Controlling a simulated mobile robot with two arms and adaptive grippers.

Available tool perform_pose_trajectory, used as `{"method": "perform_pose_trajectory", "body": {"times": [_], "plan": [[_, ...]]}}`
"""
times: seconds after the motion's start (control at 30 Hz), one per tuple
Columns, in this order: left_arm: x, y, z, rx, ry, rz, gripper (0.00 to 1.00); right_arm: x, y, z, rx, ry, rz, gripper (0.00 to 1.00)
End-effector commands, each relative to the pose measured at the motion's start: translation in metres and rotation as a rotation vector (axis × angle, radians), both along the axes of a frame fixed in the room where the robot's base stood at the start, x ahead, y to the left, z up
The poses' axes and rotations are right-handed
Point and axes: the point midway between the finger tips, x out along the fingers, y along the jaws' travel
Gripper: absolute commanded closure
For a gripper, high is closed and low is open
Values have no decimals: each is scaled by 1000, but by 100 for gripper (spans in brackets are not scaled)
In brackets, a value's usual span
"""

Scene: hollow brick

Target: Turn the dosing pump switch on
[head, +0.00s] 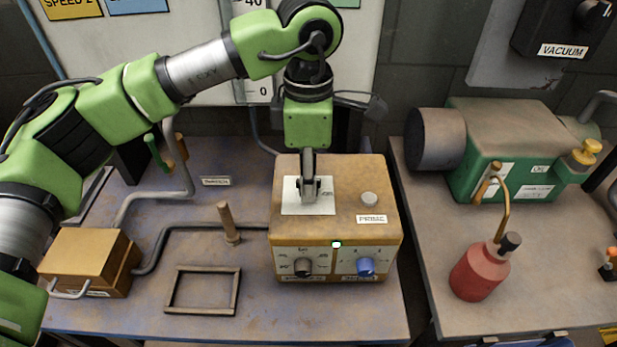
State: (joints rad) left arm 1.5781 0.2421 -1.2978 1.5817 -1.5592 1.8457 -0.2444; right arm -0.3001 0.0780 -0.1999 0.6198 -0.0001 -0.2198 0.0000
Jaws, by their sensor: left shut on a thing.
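The dosing pump (290,240) is a worn orange-brown box on the left bench. A small green lamp (336,244) glows at the top of its front. Its top has a white plate (293,206) around the switch. My left gripper (309,190) points straight down over this plate and is shut on the switch, which its fingers mostly hide. I cannot tell the switch's position. A grey round button (369,199) with a PRIME label (371,219) sits right of the plate. The front has a black knob (302,267) and a blue knob (366,266). My right gripper is not in view.
A wooden-handled lever (228,225), an empty frame (203,291) and a brown box (86,255) are left of the pump. Across a gap, the right bench holds a green vacuum pump (500,150) and a red oil can (480,271).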

Motion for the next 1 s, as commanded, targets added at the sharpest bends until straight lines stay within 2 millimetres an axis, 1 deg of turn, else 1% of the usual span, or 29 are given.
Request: {"method": "perform_pose_trajectory", "body": {"times": [0.1, 0.13, 0.17, 0.2, 0.5, 0.63, 0.77, 1.0], "plan": [[1, 0, 2, -1, -4, 0, 99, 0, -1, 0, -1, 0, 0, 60], [1, 0, 2, -1, -4, 0, 72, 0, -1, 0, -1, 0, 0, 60], [1, 0, 2, -1, -4, 0, 64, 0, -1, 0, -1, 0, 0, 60], [1, 0, 2, -1, -4, 0, 60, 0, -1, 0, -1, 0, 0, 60], [1, 0, 1, 0, -2, 1, 60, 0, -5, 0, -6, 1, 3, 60], [1, 0, 9, -1, -3, 1, 60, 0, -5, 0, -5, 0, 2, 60], [1, 0, 30, -1, -5, 1, 60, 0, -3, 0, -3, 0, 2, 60], [1, -1, 82, -2, -5, 1, 60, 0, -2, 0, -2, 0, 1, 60]]}}
